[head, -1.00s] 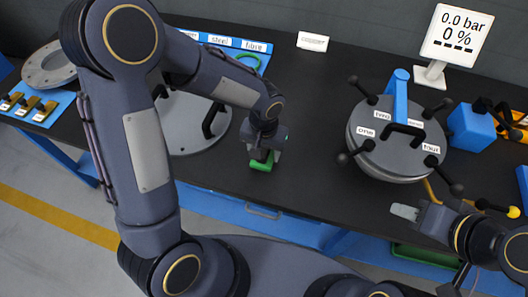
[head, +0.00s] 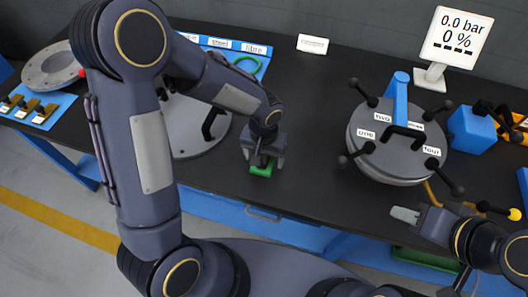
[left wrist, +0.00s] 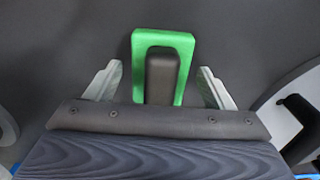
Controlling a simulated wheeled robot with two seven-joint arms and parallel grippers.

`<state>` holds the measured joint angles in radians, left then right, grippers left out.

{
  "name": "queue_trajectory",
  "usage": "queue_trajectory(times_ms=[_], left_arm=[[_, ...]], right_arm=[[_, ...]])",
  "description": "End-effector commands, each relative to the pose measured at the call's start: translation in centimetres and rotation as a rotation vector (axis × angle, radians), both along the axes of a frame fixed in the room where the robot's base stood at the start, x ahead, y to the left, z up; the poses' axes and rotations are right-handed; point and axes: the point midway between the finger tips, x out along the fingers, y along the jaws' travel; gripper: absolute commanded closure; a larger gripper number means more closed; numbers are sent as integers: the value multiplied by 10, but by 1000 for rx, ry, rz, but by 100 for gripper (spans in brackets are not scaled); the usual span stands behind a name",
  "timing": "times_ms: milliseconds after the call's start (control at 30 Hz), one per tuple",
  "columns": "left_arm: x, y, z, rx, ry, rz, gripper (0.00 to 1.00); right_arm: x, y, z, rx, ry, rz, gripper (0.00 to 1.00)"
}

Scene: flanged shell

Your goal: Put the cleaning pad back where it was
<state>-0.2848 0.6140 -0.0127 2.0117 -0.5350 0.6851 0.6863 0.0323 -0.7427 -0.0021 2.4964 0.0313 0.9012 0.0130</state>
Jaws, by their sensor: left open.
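The cleaning pad (head: 261,171) is a green block with a dark grip on top. It lies on the black table near the front edge, left of the grey shell. In the left wrist view the green pad (left wrist: 180,42) and its dark grip (left wrist: 162,75) sit between my open fingers. My left gripper (head: 263,160) is open just above the pad, with a gap on each side of the grip. My right gripper (head: 405,214) is at the lower right, away from the pad; its fingers look close together, but I cannot tell whether they are shut.
The grey shell (head: 365,163) with labelled lid and black knobs stands to the right. A grey disc (head: 185,140) with a black handle lies left of the pad. A blue block (head: 471,128) and a gauge sign (head: 457,33) stand at right. The table between disc and shell is mostly clear.

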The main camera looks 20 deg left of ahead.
Motion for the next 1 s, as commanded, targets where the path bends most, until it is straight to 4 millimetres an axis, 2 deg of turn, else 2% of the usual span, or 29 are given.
queue_trajectory(times_ms=[67,167,400,600,733,900,1000], left_arm=[[0,0,6,0,0,0,24],[1,0,19,-1,-5,1,24],[1,0,71,-2,-5,1,24],[1,0,106,-2,-4,1,24],[0,0,118,0,-1,0,24],[0,0,123,-1,0,1,24],[-5,7,129,-17,-9,11,24]], right_arm=[[0,0,6,0,0,0,64],[0,0,4,0,0,0,64],[0,0,6,0,0,0,64],[0,0,7,0,0,0,64],[0,0,7,0,0,0,64],[0,0,7,0,0,0,64],[0,0,7,0,0,0,64]])
